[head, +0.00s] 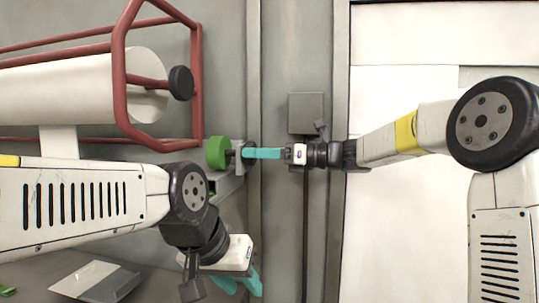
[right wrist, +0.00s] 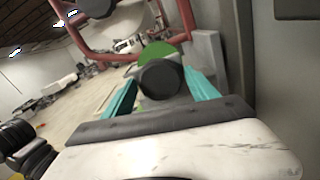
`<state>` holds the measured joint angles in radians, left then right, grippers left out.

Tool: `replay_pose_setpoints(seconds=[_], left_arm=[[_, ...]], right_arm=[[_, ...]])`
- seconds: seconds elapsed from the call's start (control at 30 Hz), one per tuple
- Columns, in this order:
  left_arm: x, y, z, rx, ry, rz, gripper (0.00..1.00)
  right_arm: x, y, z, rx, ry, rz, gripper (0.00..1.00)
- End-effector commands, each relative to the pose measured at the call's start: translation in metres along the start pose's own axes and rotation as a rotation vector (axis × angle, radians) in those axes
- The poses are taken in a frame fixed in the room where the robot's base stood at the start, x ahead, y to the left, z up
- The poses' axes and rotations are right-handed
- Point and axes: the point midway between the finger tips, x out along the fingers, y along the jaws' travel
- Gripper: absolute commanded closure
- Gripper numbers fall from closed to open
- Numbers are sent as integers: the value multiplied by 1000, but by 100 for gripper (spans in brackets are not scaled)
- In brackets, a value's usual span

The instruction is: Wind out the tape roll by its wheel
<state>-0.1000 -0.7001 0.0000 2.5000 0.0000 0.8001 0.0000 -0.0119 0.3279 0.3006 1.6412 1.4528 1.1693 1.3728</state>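A green round roll (head: 217,152) sits on a grey bracket at the metal upright, left of my right gripper (head: 262,153). In the right wrist view the green disc (right wrist: 158,50) shows behind a dark round wheel (right wrist: 161,79). No loose tape can be made out. My left gripper (head: 238,282) hangs low, empty, its teal fingers apart.
A red tube frame (head: 118,75) holds a large white roll (head: 70,90) with a black knob (head: 180,83) at upper left. A grey box (head: 306,113) is on the upright just above my right gripper. A grey tray-like piece (head: 97,281) lies at lower left.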

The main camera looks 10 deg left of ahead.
Motion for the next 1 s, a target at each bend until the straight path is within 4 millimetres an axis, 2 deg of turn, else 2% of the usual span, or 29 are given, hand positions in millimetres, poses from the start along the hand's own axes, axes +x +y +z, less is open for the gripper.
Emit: replay_pose_setpoints(seconds=[0.03,0.23,0.63,1.0], left_arm=[[0,0,0,0,0,0,64],[0,0,0,0,0,0,64],[0,0,0,0,0,0,64],[0,0,0,0,0,0,64]], right_arm=[[0,0,0,0,0,0,44],[0,0,0,0,0,0,83],[-1,0,0,-82,1,-1,83],[-1,0,-1,-383,2,-2,83]])
